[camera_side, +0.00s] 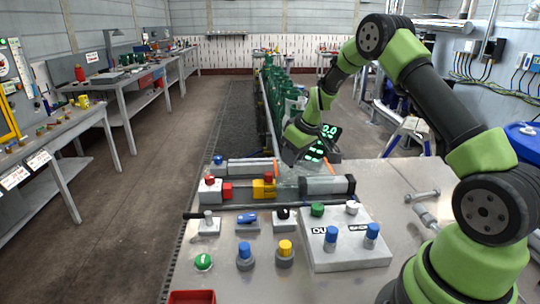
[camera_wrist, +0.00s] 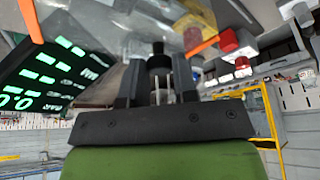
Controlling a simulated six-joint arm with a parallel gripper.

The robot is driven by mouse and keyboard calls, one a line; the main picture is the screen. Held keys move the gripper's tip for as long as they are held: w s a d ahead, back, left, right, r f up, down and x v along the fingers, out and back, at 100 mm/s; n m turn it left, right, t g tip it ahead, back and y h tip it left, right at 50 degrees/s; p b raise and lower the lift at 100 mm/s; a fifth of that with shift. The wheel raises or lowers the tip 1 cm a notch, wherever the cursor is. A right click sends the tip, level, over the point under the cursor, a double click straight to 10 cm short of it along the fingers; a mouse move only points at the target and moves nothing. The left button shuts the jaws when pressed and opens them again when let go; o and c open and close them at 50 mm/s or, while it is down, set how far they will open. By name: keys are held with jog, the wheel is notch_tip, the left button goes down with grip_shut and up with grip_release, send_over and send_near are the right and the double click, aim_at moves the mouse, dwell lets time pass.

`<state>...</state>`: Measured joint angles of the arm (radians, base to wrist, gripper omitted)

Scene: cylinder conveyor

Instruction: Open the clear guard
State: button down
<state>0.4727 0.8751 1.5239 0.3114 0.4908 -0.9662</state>
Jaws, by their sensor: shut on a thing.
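The clear guard (camera_wrist: 150,18) is a see-through sheet across the top of the wrist view. In the side view the clear guard (camera_side: 288,178) shows faintly over the conveyor, below my gripper (camera_side: 292,160). In the wrist view my gripper (camera_wrist: 159,68) has its two dark fingers on either side of a black knob (camera_wrist: 159,50) and is shut on it. The knob is at the guard's near edge. In the side view the fingertips and the knob are too small and covered to make out. How far the guard is raised I cannot tell.
A dark panel with green digits (camera_side: 327,138) stands close behind my gripper. A grey cylinder (camera_side: 325,186) lies to the right. Red and yellow blocks (camera_side: 264,188) are left of the guard. Several knobs and a white box (camera_side: 345,250) fill the table front.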

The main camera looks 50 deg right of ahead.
jog(key=shift+s+d, duration=0.95)
jog(key=shift+s, duration=0.05)
jog(key=c, duration=0.9)
grip_release()
jog(key=v, duration=1)
